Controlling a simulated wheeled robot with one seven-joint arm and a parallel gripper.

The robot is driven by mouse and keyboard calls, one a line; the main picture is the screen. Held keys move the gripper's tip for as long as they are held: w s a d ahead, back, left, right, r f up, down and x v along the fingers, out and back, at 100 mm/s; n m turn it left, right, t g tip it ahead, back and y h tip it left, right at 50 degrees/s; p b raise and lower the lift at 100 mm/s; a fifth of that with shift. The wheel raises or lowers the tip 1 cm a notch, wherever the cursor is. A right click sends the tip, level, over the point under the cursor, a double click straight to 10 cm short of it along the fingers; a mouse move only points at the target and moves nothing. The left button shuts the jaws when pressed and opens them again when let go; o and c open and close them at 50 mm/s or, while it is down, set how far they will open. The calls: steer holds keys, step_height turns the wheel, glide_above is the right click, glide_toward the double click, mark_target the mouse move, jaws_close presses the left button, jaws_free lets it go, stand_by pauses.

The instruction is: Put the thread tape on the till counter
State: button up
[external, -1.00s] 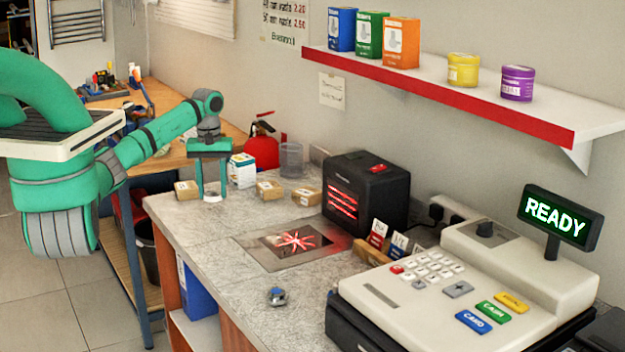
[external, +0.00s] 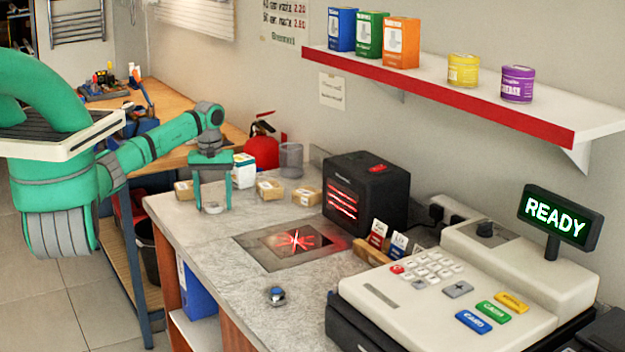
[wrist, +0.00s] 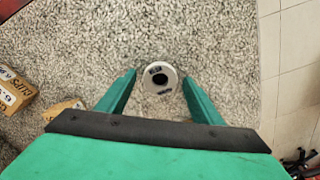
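The thread tape, a white roll with dark print and a dark centre hole (wrist: 148,84), lies flat between my fingers in the wrist view, with a gap on each side. In the external view it is a small pale ring (external: 213,208) on the far left end of the speckled grey till counter (external: 215,250). My gripper (external: 213,209) points down over it, fingers open on either side; in the wrist view my gripper (wrist: 159,76) frames the roll. I cannot tell the exact height of the fingertips.
Small cardboard boxes (external: 269,189) and a clear cup (external: 291,160) stand behind the gripper. A black scanner box (external: 366,192), a glowing red scan plate (external: 270,256), a blue-grey small item (external: 275,296) and the till (external: 440,290) are further right. Bare counter lies between.

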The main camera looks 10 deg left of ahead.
mark_target(214, 205)
steer(key=shift+r, duration=0.1)
step_height(214, 205, up, 12)
stand_by(0.5)
stand_by(0.4)
